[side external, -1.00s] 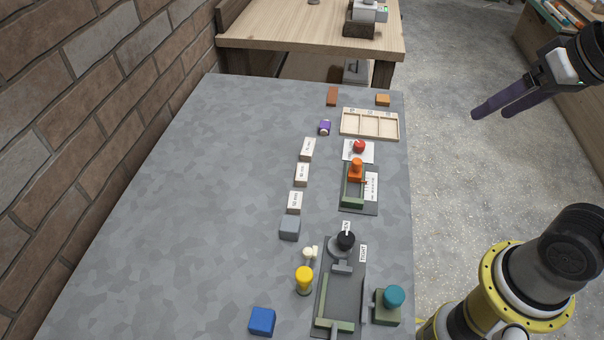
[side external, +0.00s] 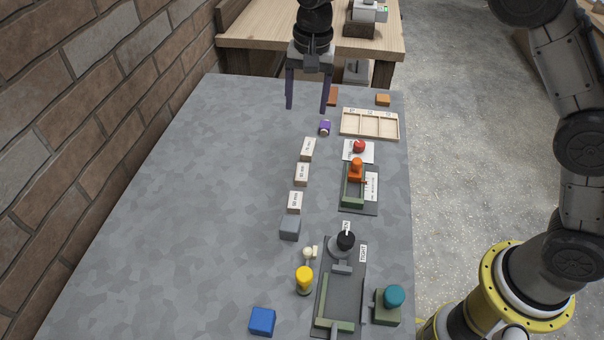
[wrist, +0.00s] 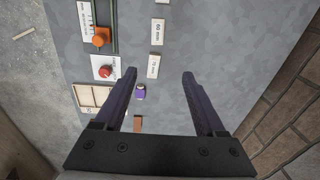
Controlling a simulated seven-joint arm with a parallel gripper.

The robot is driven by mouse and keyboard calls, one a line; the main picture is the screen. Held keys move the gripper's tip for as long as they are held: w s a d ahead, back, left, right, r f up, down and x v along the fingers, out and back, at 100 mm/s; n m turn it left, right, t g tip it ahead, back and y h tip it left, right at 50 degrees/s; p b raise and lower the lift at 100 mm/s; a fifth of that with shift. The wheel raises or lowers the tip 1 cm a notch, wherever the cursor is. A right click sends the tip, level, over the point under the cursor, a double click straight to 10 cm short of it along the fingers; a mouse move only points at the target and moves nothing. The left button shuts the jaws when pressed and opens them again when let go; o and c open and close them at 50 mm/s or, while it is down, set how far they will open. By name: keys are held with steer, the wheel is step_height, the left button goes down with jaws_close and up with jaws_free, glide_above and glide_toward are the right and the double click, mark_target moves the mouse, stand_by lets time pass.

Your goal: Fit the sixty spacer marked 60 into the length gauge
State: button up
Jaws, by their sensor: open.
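Three pale spacer blocks lie in a row on the grey table. The middle one, the 60 spacer (side external: 302,175), reads 60 mm in the wrist view (wrist: 157,32); a neighbouring spacer (wrist: 153,66) seems to read 70 mm. A dark plate with a green rail, an orange knob and a white card, seemingly the length gauge (side external: 352,196), lies right of the row; it is cut off in the wrist view (wrist: 114,30). My gripper (side external: 307,109) is open and empty above the table's far end, beyond the spacers. Its fingers (wrist: 160,73) point down, apart from everything.
A purple cylinder (side external: 325,128) stands near the far spacer. A divided wooden tray (side external: 369,137) and a red knob on a white card (side external: 359,147) lie at right. A larger fixture (side external: 345,290), yellow post (side external: 304,280) and blue block (side external: 262,321) stand nearer. The table's left is clear.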

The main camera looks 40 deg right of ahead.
steer(key=g, duration=0.1)
glide_above(302, 171)
step_height(302, 171, down, 6)
steer(key=r, duration=0.1)
step_height(302, 171, down, 8)
steer(key=shift+w+a, duration=0.1)
steer(key=shift+f, duration=2.8)
jaws_close()
